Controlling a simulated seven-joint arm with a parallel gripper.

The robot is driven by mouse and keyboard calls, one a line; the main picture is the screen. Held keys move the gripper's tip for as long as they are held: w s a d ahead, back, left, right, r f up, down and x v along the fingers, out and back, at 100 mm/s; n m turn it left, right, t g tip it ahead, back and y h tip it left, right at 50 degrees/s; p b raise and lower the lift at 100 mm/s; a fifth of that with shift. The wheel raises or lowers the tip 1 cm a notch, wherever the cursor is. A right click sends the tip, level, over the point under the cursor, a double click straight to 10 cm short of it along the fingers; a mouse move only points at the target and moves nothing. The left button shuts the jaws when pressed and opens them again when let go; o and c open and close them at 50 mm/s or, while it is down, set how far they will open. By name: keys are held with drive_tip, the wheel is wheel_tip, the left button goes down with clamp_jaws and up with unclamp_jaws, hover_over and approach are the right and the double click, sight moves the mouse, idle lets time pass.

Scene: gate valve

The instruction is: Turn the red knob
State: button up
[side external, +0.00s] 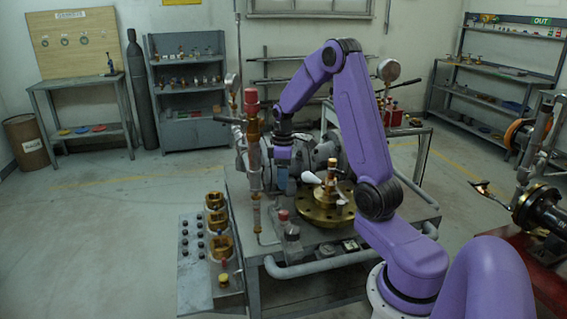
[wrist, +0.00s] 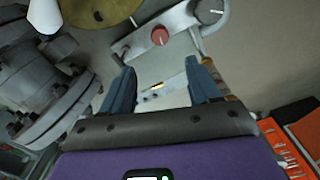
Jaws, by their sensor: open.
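A round red knob (wrist: 160,35) sits on a grey fitting ahead of my gripper in the wrist view. It appears to be the small red knob (side external: 283,215) on the grey fitting at the table's front in the side view. My gripper (wrist: 161,78) is open, its two blue fingers spread apart with nothing between them. The knob lies beyond the fingertips and is not touched. In the side view my gripper (side external: 281,186) points down above the table, behind the knob. The exact height gap is hard to tell.
A brass flange (side external: 325,205) with a white-handled part stands right of the knob. A tall brass valve with a red top (side external: 251,100) rises to the left. Large grey flanged piping (wrist: 45,85) is close at the left of the wrist view. An orange tray (wrist: 285,145) lies lower right.

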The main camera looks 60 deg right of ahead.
drive_tip(key=shift+r, duration=2.2)
